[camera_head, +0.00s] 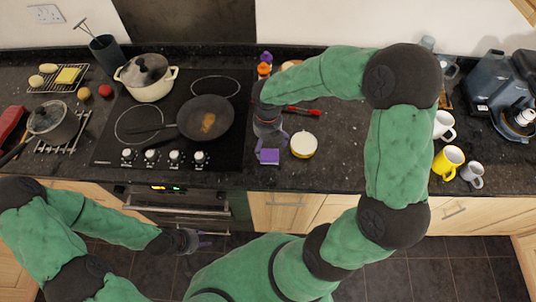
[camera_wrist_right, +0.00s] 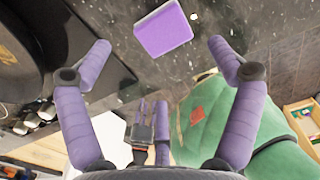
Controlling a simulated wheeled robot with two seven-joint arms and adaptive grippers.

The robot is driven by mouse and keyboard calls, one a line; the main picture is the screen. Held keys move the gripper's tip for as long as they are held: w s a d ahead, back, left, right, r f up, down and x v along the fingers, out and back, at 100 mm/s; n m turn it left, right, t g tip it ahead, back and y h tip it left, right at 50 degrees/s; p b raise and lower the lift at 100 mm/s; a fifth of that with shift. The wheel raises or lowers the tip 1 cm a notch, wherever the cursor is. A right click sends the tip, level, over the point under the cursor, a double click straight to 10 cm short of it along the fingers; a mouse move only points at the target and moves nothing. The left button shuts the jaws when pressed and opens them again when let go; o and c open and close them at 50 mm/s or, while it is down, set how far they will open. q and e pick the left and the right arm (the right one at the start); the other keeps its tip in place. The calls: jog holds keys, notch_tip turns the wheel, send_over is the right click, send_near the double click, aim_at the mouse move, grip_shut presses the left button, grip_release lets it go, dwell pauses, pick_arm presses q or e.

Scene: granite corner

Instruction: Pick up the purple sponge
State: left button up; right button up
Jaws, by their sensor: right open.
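The purple sponge (camera_head: 269,156) lies on the dark granite counter near its front edge, right of the hob. In the right wrist view the sponge (camera_wrist_right: 162,27) is at the top centre, just beyond the fingertips and between their lines. My right gripper (camera_head: 268,138) reaches down over the counter just behind the sponge. In the right wrist view its two purple fingers (camera_wrist_right: 158,45) are spread wide with nothing between them. My left gripper (camera_head: 187,241) hangs low in front of the oven, away from the counter; its jaws are too small to judge.
A round cream-lidded tub (camera_head: 303,145) stands close to the right of the sponge. A red-handled utensil (camera_head: 303,111) lies behind it. The hob with a frying pan (camera_head: 206,119) is to the left. Mugs (camera_head: 447,162) stand at the right. Counter between tub and mugs is partly clear.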

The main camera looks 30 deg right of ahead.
aim_at(270, 154)
jog(key=shift+w+f, duration=0.25)
jog(key=shift+f, duration=0.8)
jog(key=shift+s+d+f+b, duration=0.1)
jog(key=shift+s+f+b, duration=0.2)
jog(key=shift+f, duration=0.35)
jog(key=f+b, duration=0.1)
jog(key=f, duration=0.3)
jog(key=shift+d, duration=0.2)
jog(key=c, duration=1)
